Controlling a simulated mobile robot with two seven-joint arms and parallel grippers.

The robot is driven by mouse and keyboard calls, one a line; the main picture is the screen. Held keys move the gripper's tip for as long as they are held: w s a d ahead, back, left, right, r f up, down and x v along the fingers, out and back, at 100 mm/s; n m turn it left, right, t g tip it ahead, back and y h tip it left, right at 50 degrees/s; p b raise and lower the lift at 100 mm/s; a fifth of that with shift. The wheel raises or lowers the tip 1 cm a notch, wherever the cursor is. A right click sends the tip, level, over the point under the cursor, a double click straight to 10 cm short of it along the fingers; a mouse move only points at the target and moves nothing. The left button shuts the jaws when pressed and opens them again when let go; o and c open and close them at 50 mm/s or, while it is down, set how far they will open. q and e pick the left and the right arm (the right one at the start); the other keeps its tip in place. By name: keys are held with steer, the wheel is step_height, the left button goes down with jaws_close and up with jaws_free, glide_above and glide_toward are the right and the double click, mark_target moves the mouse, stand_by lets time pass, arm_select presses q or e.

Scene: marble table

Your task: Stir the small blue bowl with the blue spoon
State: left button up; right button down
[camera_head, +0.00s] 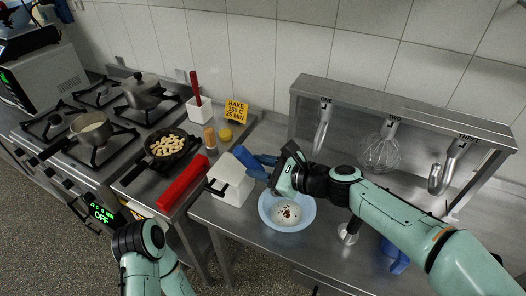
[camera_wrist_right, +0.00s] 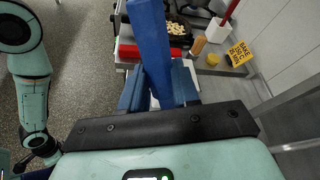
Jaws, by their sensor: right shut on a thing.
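The small light-blue bowl (camera_head: 265,212) stands on the steel counter and holds a pale content with dark bits. My right gripper (camera_head: 256,162) is left of and above the bowl, near a white box. It is shut on a blue bar, which I take to be the blue spoon's handle (camera_wrist_right: 148,30); the bar rises between the blue fingers in the wrist view. The spoon's far end is hidden or cut off, and I cannot tell it from the fingers in the head view. My left arm is at the lower left; its gripper is not clearly shown.
A white box (camera_head: 231,178) with dark handles stands left of the bowl, with a red block (camera_head: 183,182) beyond it. Utensils, including a whisk (camera_head: 380,153), hang from a steel rack (camera_head: 400,105). A stove with pans is at left.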

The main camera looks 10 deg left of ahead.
steer(key=shift+s+r, duration=0.1)
steer(key=shift+s, duration=0.25)
